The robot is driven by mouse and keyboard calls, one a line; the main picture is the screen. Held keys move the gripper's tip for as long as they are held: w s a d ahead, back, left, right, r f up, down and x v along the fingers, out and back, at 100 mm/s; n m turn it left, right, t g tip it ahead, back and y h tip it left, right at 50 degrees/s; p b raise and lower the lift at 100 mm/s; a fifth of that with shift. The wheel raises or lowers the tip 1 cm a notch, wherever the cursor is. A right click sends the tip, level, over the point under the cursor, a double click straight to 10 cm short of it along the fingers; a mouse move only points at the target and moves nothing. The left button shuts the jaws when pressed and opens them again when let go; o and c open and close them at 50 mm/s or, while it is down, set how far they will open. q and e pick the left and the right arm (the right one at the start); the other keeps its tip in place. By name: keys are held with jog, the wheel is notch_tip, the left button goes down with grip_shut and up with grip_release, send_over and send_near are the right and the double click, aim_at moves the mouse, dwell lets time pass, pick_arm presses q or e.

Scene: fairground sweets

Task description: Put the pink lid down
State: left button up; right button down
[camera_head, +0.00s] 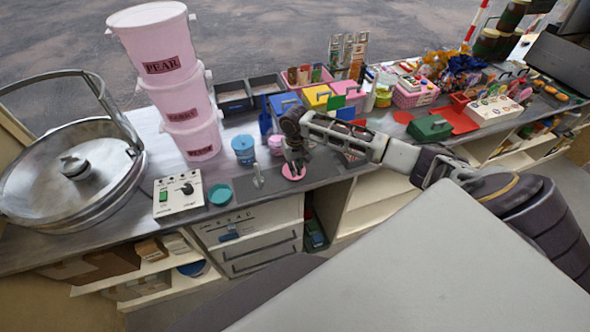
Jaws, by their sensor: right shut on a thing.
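The pink lid (293,173) is a small round disc at the front of the counter, on or just above a dark mat (238,184). My right gripper (294,163) points down over it and is shut on it. The fingers hide part of the lid, and I cannot tell whether the lid touches the mat. A pink jar (276,145) stands just behind and left of the gripper. My left gripper is not in view.
A blue tub (244,150), a teal lid (219,193) and a control box (178,193) stand to the left. Stacked pink buckets (176,90) and a large metal bowl (60,175) stand farther left. Coloured bins (318,97) line the back. A small upright grey piece (258,176) stands on the mat.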

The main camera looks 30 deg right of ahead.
jog(key=shift+f, duration=0.75)
jog(key=c, duration=1.5)
grip_release()
jog(key=shift+f, duration=0.1)
jog(key=shift+c, duration=0.2)
notch_tip(320, 180, up, 12)
jog(key=b, duration=0.1)
